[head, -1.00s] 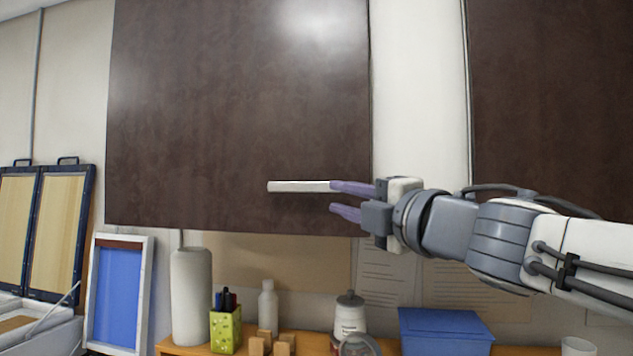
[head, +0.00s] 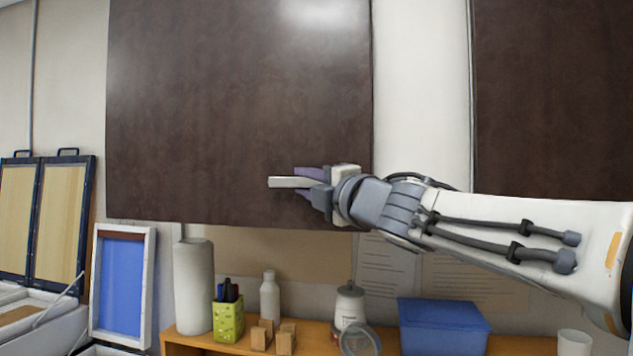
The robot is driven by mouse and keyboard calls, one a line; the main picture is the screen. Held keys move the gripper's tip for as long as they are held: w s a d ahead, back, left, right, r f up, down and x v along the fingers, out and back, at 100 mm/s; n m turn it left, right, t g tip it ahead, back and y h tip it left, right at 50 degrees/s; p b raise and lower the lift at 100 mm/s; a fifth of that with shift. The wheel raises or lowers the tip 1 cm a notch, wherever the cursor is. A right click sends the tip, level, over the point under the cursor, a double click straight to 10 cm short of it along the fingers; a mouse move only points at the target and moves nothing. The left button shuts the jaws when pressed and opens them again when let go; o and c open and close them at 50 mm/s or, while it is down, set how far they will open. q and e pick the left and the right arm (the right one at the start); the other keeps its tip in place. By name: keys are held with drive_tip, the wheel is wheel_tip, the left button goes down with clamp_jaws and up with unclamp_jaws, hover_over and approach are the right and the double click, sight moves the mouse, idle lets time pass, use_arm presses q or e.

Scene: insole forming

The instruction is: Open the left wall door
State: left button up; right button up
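The left wall door (head: 220,90) is a dark brown panel on the wall, and it looks closed. Its light bar handle (head: 283,182) runs level near the lower part of the panel. My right gripper (head: 302,184) is at the handle, with one purple finger above it and the other below it. The handle's right part is hidden by the fingers. I cannot tell whether the fingers touch the bar. My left gripper is not in view.
A second dark wall door (head: 555,90) hangs at the right. Below, an orange shelf (head: 205,345) carries a white cylinder (head: 194,285), a green pen holder (head: 229,318), wooden blocks, bottles and a blue box (head: 443,325). Framed panels lean at the left.

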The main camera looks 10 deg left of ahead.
clamp_jaws()
idle(1.3)
